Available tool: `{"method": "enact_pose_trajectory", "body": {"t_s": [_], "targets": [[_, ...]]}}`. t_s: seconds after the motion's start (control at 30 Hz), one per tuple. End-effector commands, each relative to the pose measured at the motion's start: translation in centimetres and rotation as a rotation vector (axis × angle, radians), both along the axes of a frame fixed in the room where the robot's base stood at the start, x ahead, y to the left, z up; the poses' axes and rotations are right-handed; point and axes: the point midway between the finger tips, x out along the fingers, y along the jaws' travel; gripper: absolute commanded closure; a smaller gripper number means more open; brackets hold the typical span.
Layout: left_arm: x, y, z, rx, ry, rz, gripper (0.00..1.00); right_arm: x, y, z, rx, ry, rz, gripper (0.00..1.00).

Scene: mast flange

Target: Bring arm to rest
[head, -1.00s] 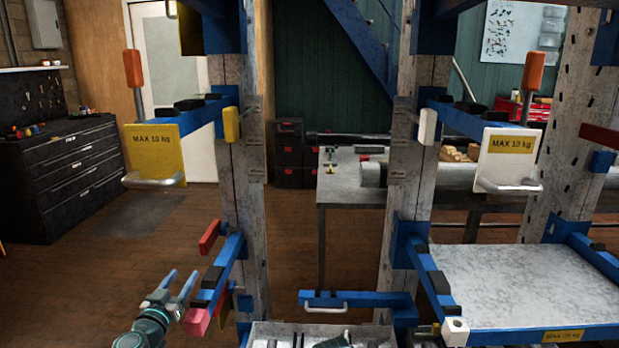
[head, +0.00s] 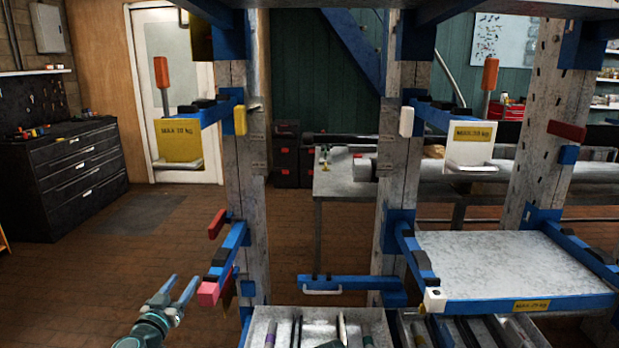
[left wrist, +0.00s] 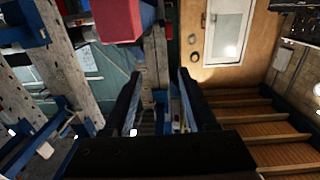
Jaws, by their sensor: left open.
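My left gripper (head: 174,292) is at the lower left of the head view, with its two blue-grey fingers spread and nothing between them. It is left of the lower blue arm of the rack (head: 228,250) and its pink end block (head: 208,293), apart from them in the picture. In the left wrist view both dark fingers (left wrist: 160,98) stand apart, with a pink-red block (left wrist: 122,18) above them. My right gripper does not show.
Wooden rack posts (head: 247,180) carry blue arms and a yellow load plate (head: 180,143). A grey shelf (head: 510,262) is at right. Drawers with tools (head: 318,318) are at bottom centre. Open floor (head: 100,270) lies left, before a black cabinet (head: 85,165).

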Motion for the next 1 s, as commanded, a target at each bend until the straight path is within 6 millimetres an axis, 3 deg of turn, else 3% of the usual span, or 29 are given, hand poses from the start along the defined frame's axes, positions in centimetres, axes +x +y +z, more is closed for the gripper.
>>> {"method": "enact_pose_trajectory", "body": {"t_s": [0.33, 0.47, 0.63, 0.73, 0.83, 0.9, 1.0], "targets": [[0.4, -5.9, 0.5, -0.003, 0.08, -0.158, 0.43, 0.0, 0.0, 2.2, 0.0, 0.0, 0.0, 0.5], [0.2, -9.9, 0.4, -0.003, 0.151, -0.259, 0.43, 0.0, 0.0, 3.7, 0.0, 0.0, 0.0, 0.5], [-1.2, -16.3, -0.1, 0.002, 0.311, -0.422, 0.43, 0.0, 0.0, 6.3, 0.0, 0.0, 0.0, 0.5], [-3.5, -21.4, -0.8, 0.019, 0.488, -0.542, 0.43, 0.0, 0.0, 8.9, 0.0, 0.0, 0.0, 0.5], [-7.3, -26.0, -1.9, 0.062, 0.745, -0.628, 0.43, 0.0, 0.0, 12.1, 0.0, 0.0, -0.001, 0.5], [-10.4, -27.8, -2.7, 0.108, 0.94, -0.636, 0.43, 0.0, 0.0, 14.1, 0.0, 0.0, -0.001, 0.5], [-14.5, -28.6, -3.1, 0.189, 1.189, -0.567, 0.43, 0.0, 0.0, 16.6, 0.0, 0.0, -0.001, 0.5]]}}
